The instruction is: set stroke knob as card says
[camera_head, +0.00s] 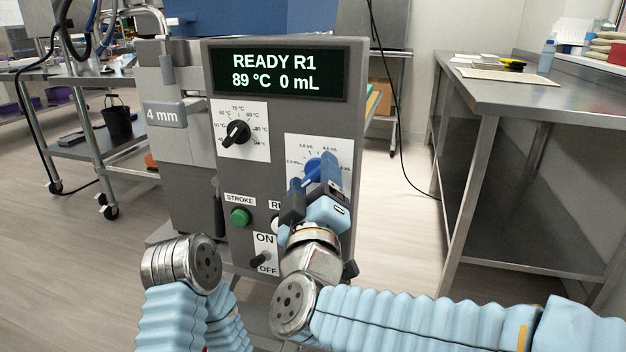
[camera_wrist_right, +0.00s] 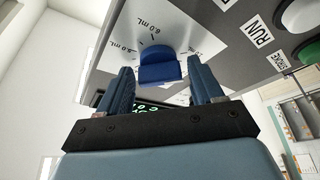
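The blue stroke knob (camera_head: 312,166) sits on a white mL dial plate (camera_head: 295,145) on the grey machine front. In the right wrist view the knob (camera_wrist_right: 160,70) shows with 5.0 and 6.0 mL marks near it. My right gripper (camera_head: 314,184) is at the knob. In the wrist view its fingers (camera_wrist_right: 162,84) are spread, one on each side of the knob, with a gap on both sides. The exact pointer setting is hard to read. The display (camera_head: 276,72) reads READY R1, 89 °C, 0 mL. My left gripper is not in view. No readable card shows.
A black temperature knob (camera_head: 236,132) is up and left of the blue one. A green STROKE button (camera_head: 240,217), a partly covered RUN button and an ON/OFF switch (camera_head: 261,258) lie below. A steel table (camera_head: 530,95) stands at the right. Floor between is clear.

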